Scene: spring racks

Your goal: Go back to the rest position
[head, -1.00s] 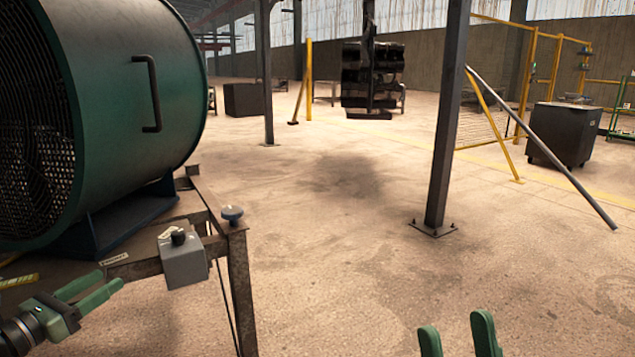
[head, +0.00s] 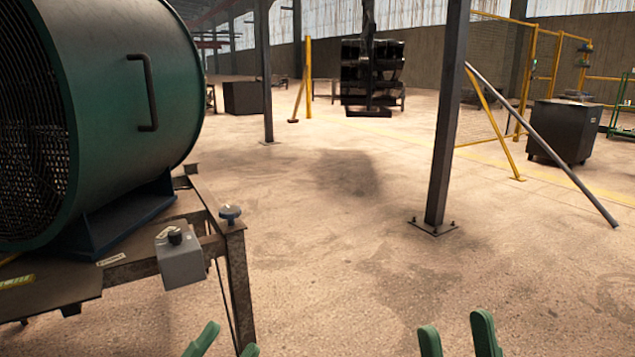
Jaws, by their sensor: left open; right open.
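My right gripper (head: 458,338) shows at the bottom edge right of centre, with two green fingers pointing up. It is open and empty. The rest of both grippers and both arms are below the picture.
A large green drum fan (head: 150,95) stands on a rusty metal table (head: 236,285) at left, with a grey switch box (head: 181,262) at its corner. A dark post (head: 447,120) stands right of centre. The floor (head: 330,270) between is clear.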

